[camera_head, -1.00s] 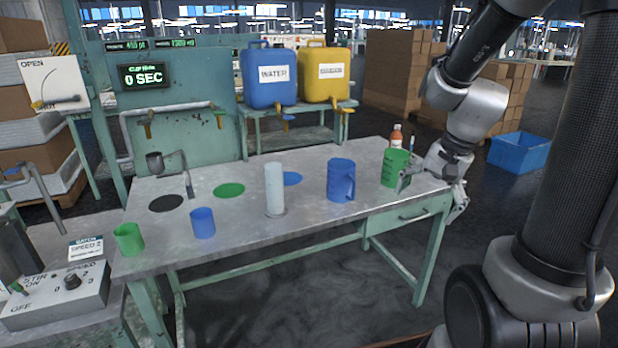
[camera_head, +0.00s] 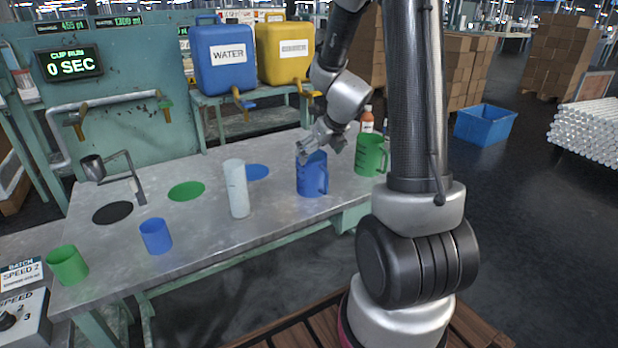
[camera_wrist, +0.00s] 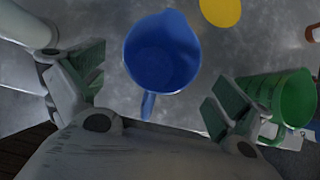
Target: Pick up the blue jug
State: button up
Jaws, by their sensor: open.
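The blue jug (camera_head: 312,178) stands upright on the grey table, its handle at its right side in the head view. In the wrist view I look down into the empty-looking jug (camera_wrist: 160,58), with its handle pointing towards my gripper. My gripper (camera_head: 318,148) is at the jug's top in the head view, covering part of its rim. In the wrist view the open fingers of my gripper (camera_wrist: 155,95) are spread on either side of the jug's handle end, apart from it. Nothing is held.
A green jug (camera_head: 370,155) stands close to the right, near my right finger in the wrist view. An orange-brown bottle (camera_head: 366,120) is behind it. A white cylinder (camera_head: 237,190), a blue cup (camera_head: 156,236) and a green cup (camera_head: 67,265) stand to the left. A yellow disc (camera_wrist: 221,10) lies beyond.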

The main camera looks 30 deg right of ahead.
aim_at(315, 176)
jog(key=x, duration=0.7)
jog(key=shift+f, duration=0.4)
jog(key=c, duration=0.9)
